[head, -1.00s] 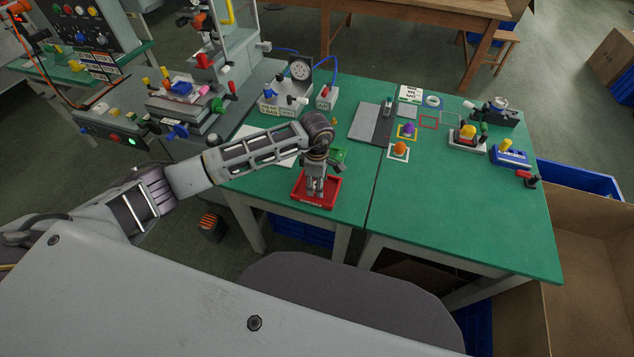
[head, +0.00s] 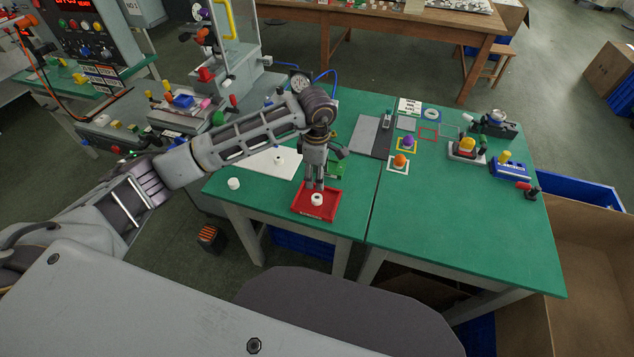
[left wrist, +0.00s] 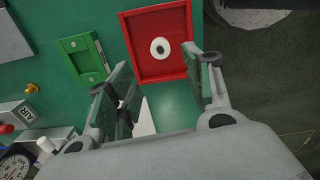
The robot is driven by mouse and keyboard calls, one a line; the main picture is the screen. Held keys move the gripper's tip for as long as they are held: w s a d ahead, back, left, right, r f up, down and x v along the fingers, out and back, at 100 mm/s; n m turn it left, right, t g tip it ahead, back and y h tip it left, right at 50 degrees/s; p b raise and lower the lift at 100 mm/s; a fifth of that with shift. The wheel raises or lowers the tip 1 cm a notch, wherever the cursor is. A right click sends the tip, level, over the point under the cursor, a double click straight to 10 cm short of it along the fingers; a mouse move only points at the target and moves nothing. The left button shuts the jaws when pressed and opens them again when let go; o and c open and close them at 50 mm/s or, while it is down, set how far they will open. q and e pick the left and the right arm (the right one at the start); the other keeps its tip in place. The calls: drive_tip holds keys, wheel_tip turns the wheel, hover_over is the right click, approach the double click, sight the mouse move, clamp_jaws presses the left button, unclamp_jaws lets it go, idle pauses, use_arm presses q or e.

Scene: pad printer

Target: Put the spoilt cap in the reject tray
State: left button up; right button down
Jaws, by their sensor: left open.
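The spoilt cap (head: 317,199), a small white ring-like piece with a dark centre, lies in the red reject tray (head: 330,211) at the front of the green table. In the left wrist view the cap (left wrist: 160,46) rests on the floor of the tray (left wrist: 142,22), clear of its walls. My left gripper (head: 316,186) points down just above the tray. In the left wrist view its fingers (left wrist: 155,66) are spread with nothing between them. My right gripper is in neither view.
Another white cap (head: 234,184) stands near the table's left edge, and one more (head: 279,158) is on a white sheet (head: 262,165). The table's front right is clear.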

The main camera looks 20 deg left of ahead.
use_arm(q)
drive_tip(key=shift+r, duration=0.95)
drive_tip(key=shift+a, duration=0.15)
